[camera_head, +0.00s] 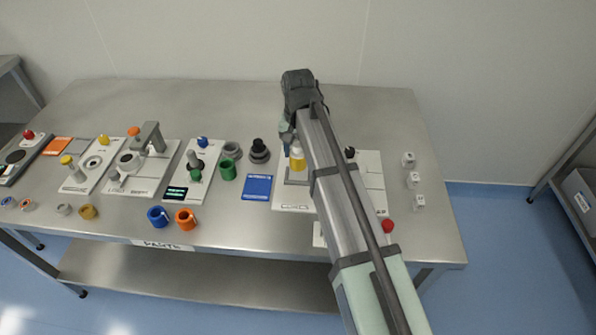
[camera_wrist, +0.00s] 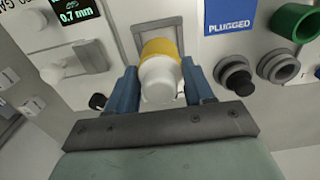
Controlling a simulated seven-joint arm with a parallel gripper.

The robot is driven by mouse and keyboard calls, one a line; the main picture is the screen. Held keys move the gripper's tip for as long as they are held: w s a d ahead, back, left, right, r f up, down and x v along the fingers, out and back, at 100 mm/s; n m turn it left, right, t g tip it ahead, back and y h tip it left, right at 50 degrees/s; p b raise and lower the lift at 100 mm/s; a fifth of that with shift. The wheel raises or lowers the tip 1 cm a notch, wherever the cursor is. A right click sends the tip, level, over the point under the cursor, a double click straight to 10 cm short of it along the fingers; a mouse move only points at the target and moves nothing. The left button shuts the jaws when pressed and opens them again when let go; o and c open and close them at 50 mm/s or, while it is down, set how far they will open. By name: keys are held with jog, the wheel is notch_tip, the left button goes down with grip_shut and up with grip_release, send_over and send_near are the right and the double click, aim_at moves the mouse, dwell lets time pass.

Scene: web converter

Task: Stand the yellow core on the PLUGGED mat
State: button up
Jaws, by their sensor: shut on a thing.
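My gripper (camera_wrist: 160,85) is shut on the yellow core (camera_wrist: 160,47), with one blue finger on each side of it. A white rounded piece (camera_wrist: 158,78) sits in the core's near end. In the head view the yellow core (camera_head: 297,164) is over a grey square frame (camera_head: 288,180) on a white station board; I cannot tell if it touches it. The blue PLUGGED mat (camera_wrist: 229,17) lies just beside the board, to the right in the wrist view. In the head view the mat (camera_head: 257,187) is left of my gripper and bare.
A black knobbed piece (camera_head: 259,150), a grey ring (camera_head: 232,150) and a green core (camera_head: 228,169) stand behind and left of the mat. Blue (camera_head: 158,216) and orange (camera_head: 186,218) cores stand near the front edge. Several white blocks (camera_head: 413,180) stand at right.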

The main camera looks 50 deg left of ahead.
jog(key=shift+r, duration=0.55)
jog(key=shift+s, duration=0.1)
